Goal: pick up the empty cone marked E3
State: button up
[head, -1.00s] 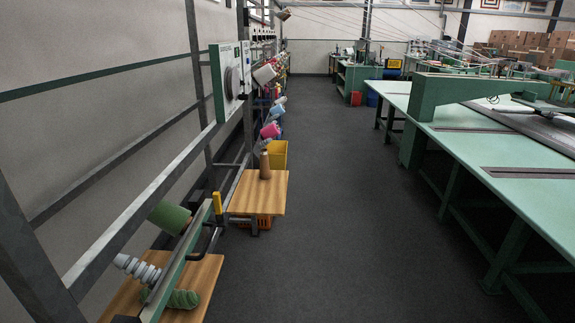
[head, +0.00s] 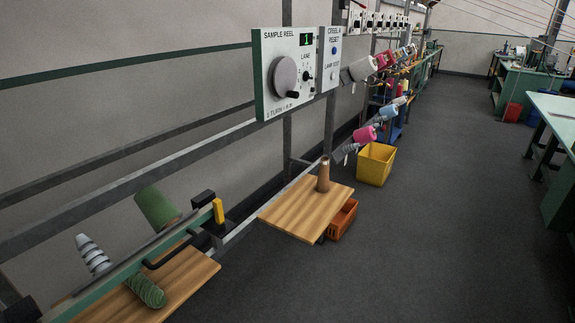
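A bare brown cone (head: 323,176) stands upright on a wooden shelf board (head: 300,206) near the middle of the head view. It carries no yarn that I can see, and no E3 mark is readable on it at this size. My gripper is not visible in the head view, so its distance to the cone cannot be seen.
A yellow bin (head: 376,164) and an orange crate (head: 342,218) stand by the shelf. A sample reel panel (head: 284,72) hangs above. A green cone (head: 157,208) and a green bar with a yellow handle (head: 218,211) are at left.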

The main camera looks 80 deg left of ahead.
aim_at(322, 183)
jog(key=i+j+u, duration=0.1)
jog(key=i+u, duration=0.85)
jog(key=i+l+u, duration=0.25)
jog(key=u, duration=0.2)
